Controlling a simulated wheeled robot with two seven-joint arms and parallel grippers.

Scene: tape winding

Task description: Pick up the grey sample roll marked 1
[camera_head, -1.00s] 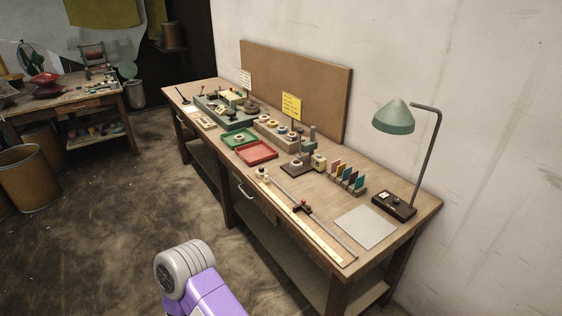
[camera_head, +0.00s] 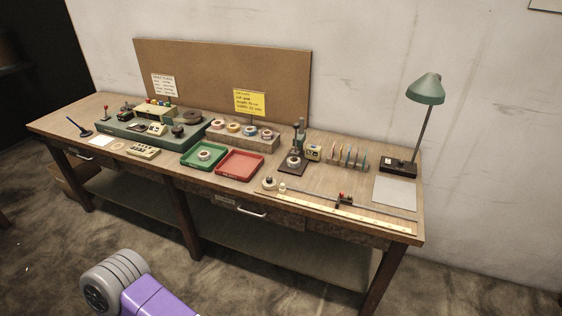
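Several small tape rolls sit in a row on a block rack (camera_head: 262,145) at the back middle of the bench. A pale roll with a dark centre (camera_head: 205,155) lies in the green tray (camera_head: 190,163). Another small pale roll (camera_head: 269,183) is near the front edge, left of the long ruler. The rolls are too small for me to read any number, so I cannot tell which is the grey one marked 1. Part of my own purple and grey arm shows at the bottom left, away from the bench. Neither gripper is in view.
The wooden bench (camera_head: 340,180) stands against the wall. A red tray (camera_head: 240,165), a green machine (camera_head: 150,130), a small press (camera_head: 294,160), a row of coloured cards (camera_head: 348,157), a slide gauge (camera_head: 345,199) and a green lamp (camera_head: 426,89) stand on it. A grey sheet (camera_head: 395,192) lies at the right.

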